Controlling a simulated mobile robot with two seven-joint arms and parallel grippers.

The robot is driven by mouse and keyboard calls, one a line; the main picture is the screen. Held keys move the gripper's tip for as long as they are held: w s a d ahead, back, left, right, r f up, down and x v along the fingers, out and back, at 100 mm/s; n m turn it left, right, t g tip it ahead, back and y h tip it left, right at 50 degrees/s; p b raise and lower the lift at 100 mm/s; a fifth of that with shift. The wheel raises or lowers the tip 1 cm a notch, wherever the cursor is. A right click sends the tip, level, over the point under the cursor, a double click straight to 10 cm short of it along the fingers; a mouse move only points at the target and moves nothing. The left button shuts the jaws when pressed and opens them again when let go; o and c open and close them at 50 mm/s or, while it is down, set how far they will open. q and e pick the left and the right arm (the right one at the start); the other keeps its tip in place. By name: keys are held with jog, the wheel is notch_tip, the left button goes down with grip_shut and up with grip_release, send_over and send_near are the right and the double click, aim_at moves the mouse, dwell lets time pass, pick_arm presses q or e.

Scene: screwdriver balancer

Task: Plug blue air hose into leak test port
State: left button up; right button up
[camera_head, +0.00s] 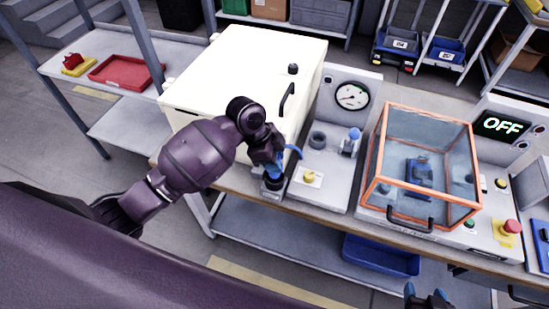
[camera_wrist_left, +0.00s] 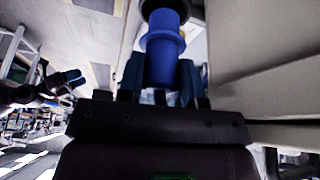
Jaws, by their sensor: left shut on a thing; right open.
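My left gripper (camera_head: 268,160) is shut on the blue air hose's connector (camera_head: 272,172), between the white box and the gauge panel. In the left wrist view the blue stepped connector (camera_wrist_left: 163,48) stands between the two fingers (camera_wrist_left: 160,85). Its far end meets or overlaps a dark round part (camera_wrist_left: 172,8); I cannot tell whether it is inside it. A dark round base (camera_head: 272,184) shows just below the connector in the head view. My right gripper (camera_head: 428,296) is open, low at the bottom edge.
The large white box (camera_head: 240,75) stands behind my left arm. An orange-framed clear enclosure (camera_head: 425,155) stands at right.

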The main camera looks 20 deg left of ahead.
pick_arm(q)
jog(key=shift+f+b, duration=0.6)
jog(key=shift+f, duration=1.25)
jog(key=o, duration=1)
jog(key=v, duration=1.1)
jog(key=shift+d, duration=0.1)
